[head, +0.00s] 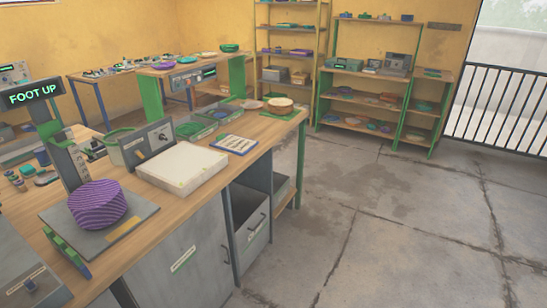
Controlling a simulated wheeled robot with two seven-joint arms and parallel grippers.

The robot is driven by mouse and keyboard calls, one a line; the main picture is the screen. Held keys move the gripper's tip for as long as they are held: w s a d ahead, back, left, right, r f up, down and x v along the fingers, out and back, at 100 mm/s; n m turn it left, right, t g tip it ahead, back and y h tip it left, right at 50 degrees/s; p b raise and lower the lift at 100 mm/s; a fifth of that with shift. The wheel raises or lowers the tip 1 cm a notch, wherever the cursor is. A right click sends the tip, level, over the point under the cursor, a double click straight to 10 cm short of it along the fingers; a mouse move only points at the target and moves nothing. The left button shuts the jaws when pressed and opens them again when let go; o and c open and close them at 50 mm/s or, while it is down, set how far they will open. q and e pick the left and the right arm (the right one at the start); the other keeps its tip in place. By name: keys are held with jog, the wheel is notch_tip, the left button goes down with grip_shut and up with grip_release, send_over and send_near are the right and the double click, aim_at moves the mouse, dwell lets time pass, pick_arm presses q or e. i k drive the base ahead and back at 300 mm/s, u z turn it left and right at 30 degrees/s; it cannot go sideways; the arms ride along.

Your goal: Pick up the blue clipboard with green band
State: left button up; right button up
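A flat blue-edged board with a pale printed sheet (233,144) lies on the wooden workbench (262,131), right of the green trays. It looks like a clipboard; I cannot make out a green band on it at this size. Neither of my grippers shows in the head view.
A press with a "FOOT UP" display (32,94) stands at the left, with a purple striped round piece (98,204) on its plate. A white slab (182,170) lies between the press and the board. Shelves (365,100) line the back wall. The concrete floor (400,220) at right is clear.

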aim_at(235, 145)
jog(key=z, duration=0.9)
jog(key=k, duration=1.2)
jog(key=z, duration=0.85)
jog(key=i, duration=1)
jog(key=u, duration=0.3)
jog(key=i, duration=1.95)
jog(key=u, duration=0.9)
jog(key=i, duration=1.75)
jog(key=u, duration=2)
jog(key=i, duration=0.9)
jog(key=u, duration=0.75)
